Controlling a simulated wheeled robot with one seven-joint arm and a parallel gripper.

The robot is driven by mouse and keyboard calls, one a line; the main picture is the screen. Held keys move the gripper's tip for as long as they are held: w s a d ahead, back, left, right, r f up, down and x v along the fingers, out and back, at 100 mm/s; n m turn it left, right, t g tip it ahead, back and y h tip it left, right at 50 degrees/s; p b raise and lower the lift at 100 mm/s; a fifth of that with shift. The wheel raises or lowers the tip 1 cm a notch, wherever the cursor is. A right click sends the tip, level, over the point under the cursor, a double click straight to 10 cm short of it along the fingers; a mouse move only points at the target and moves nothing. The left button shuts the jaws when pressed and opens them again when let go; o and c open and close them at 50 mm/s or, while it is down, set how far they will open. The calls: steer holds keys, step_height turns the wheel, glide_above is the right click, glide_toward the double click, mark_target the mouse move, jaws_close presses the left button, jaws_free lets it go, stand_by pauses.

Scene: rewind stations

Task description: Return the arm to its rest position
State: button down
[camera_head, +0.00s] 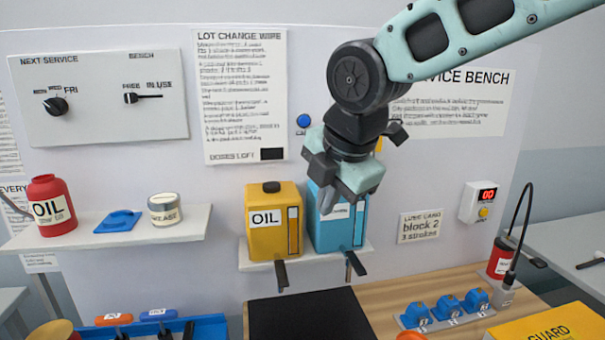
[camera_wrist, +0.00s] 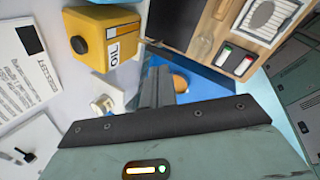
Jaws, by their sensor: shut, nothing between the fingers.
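My gripper (camera_head: 328,200) is shut and empty. In the head view it hangs in front of the blue container (camera_head: 354,226) on the small middle shelf and hides part of its front and label. The arm reaches in from the upper right. I cannot tell whether the fingers touch the blue container. In the wrist view the closed fingers (camera_wrist: 157,75) point up the picture, with the yellow oil container (camera_wrist: 108,40) to their left.
The yellow oil container (camera_head: 273,220) stands left of the blue one. Two dark levers (camera_head: 282,274) stick out below their shelf. The left shelf (camera_head: 185,228) holds a red oil can (camera_head: 52,204) and a grease tin (camera_head: 164,209). Blue blocks (camera_head: 447,308) sit on the bench.

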steer(key=s+d+f+m+g+b, duration=0.1)
steer(key=s+d+f+m, duration=0.2)
steer(key=s+f+m, duration=0.3)
steer(key=s+d+f+m+g+h+b, duration=0.1)
steer(key=s+d+f+m, duration=0.3)
steer(key=s, duration=0.5)
steer(key=s+d+f+m+g+b, duration=0.2)
steer(key=s+d+f+m, duration=0.1)
steer(key=s+f+m, duration=0.5)
steer(key=shift+s+d+f+g, duration=0.15)
steer(key=shift+s+f+g, duration=0.1)
steer(key=shift+f+g, duration=0.05)
